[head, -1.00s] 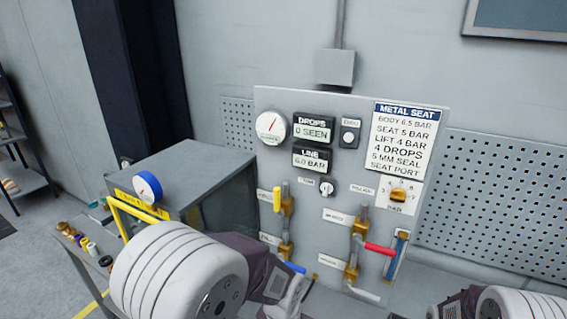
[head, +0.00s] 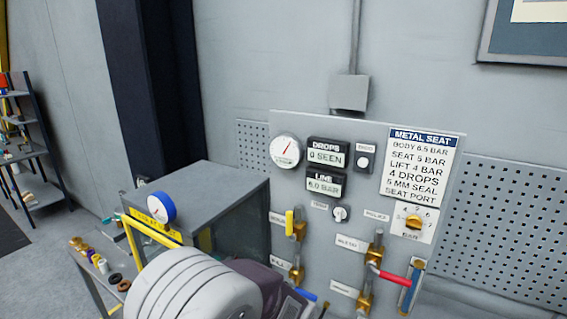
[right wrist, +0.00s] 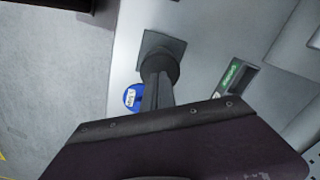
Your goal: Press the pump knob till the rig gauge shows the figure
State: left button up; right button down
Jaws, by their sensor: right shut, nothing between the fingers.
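The rig panel (head: 350,134) carries a round white gauge (head: 286,150) with a red needle. Its line readout (head: 324,184) appears to say 5.0 BAR, and the drops readout (head: 326,153) 0 SEEN. In the right wrist view, my right gripper (right wrist: 155,88) is shut and empty, its dark fingers pointing at a round black knob (right wrist: 162,64) on a square dark plate (right wrist: 170,42). The tips overlap the knob; I cannot tell whether they touch. Whether this is the pump knob is unclear. My left gripper is out of view.
Valves with red (head: 394,279) and yellow (head: 289,223) handles stick out of the panel. Small parts (head: 98,260) lie on a bench at left.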

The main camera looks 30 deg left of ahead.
jog(key=shift+f, duration=0.15)
jog(key=shift+f+b, duration=1.2)
jog(key=shift+f, duration=0.2)
jog(key=shift+r+p, duration=1.25)
jog(key=shift+r, duration=0.3)
notch_tip(320, 180, up, 5)
jog(key=p, duration=0.4)
jog(key=shift+r, duration=0.1)
